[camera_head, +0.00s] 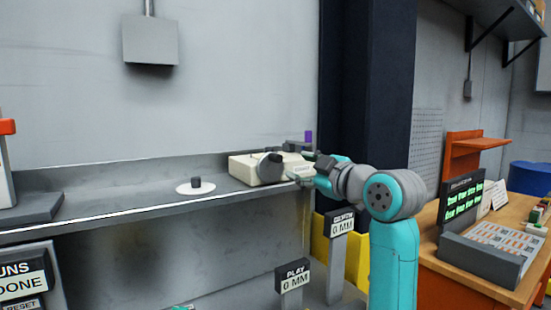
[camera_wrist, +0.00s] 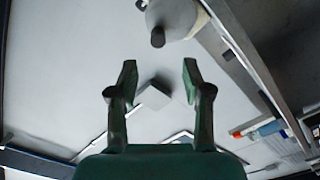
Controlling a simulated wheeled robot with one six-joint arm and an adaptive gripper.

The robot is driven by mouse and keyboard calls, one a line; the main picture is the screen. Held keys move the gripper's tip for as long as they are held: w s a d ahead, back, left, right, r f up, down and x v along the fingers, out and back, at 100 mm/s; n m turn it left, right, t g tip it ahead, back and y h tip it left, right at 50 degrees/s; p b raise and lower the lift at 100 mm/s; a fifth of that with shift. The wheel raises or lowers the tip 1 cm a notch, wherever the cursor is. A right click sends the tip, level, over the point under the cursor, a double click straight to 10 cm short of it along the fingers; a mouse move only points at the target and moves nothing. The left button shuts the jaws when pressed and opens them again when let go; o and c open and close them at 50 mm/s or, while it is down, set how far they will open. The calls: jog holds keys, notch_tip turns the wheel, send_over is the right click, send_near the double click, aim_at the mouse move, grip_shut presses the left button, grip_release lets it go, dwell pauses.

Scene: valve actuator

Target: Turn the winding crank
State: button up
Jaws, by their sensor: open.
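A cream box (camera_head: 243,170) sits on the grey ledge, with a grey round disc and a dark knob (camera_head: 275,158) on its front; this looks like the winding crank. In the wrist view a pale round part (camera_wrist: 172,14) with a dark peg (camera_wrist: 158,38) shows at the top, beyond my fingertips, and seems to be the same crank. My gripper (camera_wrist: 160,78) is open and empty, its two green fingers apart. In the head view my gripper (camera_head: 306,172) is just right of the box, apart from the knob as far as I can tell. My gripper partly hides the box's right end.
A white disc with a black knob (camera_head: 195,185) lies on the ledge (camera_head: 120,203) left of the box. A small purple piece (camera_head: 308,136) stands behind the box. Two display posts (camera_head: 292,277) (camera_head: 340,228) reading 0 MM stand below the ledge. A wooden desk (camera_head: 425,262) is right.

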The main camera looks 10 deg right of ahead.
aim_at(279, 159)
jog(key=x, duration=1)
jog(key=shift+w+a+r, duration=0.15)
jog(key=shift+w, duration=0.25)
grip_shut()
